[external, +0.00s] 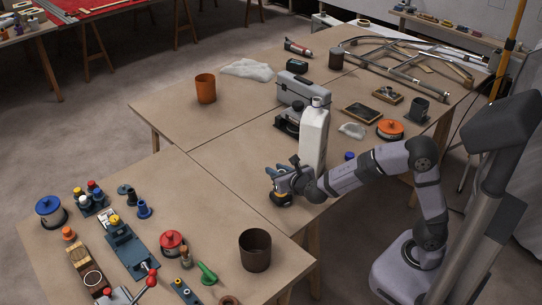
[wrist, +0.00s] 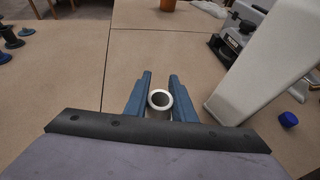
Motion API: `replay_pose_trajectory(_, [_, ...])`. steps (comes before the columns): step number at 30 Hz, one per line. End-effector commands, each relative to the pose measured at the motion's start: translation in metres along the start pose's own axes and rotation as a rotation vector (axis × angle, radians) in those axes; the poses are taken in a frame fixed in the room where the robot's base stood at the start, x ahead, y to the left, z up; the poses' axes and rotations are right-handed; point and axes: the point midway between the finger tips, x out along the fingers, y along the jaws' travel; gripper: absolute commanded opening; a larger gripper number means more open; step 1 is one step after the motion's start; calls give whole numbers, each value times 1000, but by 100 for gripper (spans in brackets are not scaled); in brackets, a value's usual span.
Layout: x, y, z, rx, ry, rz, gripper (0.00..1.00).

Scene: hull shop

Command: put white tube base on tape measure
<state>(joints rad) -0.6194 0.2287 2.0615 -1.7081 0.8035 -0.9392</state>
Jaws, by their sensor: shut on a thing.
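In the wrist view my gripper (wrist: 160,85) is shut on the white tube base (wrist: 168,112), a short pale tube with a round open top. The tube stands roughly upright between the blue fingers. In the external view my gripper (external: 279,171) is low over the near edge of the middle table, and I cannot make out the tube there. A dark and yellow round thing, probably the tape measure (external: 283,199), shows directly below the fingers. I cannot tell whether the tube touches it. It is hidden in the wrist view.
A tall white jug (external: 314,138) stands close to my gripper, also large at right in the wrist view (wrist: 265,65). A blue cap (external: 349,156) lies near it. A grey toolbox (external: 303,90) is behind. Board left of my gripper is clear.

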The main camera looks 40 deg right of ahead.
Motion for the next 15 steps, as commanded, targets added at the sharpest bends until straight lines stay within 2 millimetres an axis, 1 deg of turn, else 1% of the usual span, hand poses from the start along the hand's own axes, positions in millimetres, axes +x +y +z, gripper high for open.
replay_pose_trajectory(8, [3, 0, -8, -1, -1, 0, 0])
replay_pose_trajectory(15, [14, 0, -34, -2, 0, -1, 0])
